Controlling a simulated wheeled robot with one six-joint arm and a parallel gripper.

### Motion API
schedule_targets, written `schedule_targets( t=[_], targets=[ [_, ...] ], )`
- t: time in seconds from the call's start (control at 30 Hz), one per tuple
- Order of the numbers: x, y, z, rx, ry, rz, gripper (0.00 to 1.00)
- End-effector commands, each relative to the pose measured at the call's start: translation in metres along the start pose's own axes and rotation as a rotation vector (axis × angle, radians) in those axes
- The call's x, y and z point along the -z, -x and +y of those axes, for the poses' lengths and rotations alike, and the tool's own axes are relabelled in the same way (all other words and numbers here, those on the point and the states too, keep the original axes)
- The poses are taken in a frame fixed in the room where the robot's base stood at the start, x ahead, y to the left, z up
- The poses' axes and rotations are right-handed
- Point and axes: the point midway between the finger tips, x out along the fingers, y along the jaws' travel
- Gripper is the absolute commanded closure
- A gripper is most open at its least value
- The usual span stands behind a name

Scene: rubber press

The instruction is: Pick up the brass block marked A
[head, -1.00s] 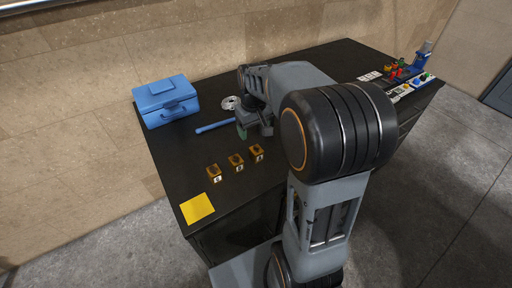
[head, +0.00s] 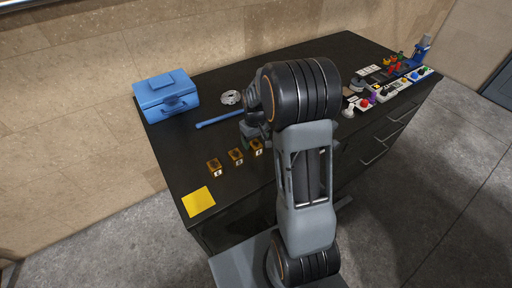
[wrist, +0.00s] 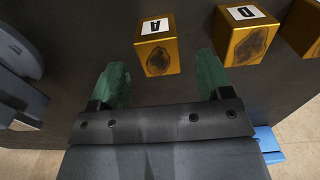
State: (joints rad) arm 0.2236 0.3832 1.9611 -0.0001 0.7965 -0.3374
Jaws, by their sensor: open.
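The brass block marked A (wrist: 159,58) shows in the wrist view with its white label up, near the top centre. It lies between the lines of my two green fingers, with clear gaps on both sides. My gripper (wrist: 161,66) is open and empty. How far the block is below the fingertips I cannot tell. In the head view this block (head: 256,147) appears to be the rightmost of a row of three, close to my gripper (head: 247,136), which my arm partly hides.
The block marked D (wrist: 247,45) stands right of A in the wrist view, with a third brass block (wrist: 304,30) beyond. On the dark bench are a yellow square (head: 198,201), a blue toolbox (head: 168,97), a blue rod (head: 219,119) and a metal disc (head: 231,97).

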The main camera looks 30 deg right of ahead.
Motion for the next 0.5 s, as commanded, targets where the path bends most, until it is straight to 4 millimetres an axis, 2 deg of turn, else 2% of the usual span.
schedule_targets(
  t=[0.23, 0.5],
  targets=[
    [-0.003, -0.03, 0.0, 0.001, 0.0, -0.003, 0.28],
    [-0.002, -0.037, 0.0, 0.0, 0.0, -0.001, 0.28]
  ],
)
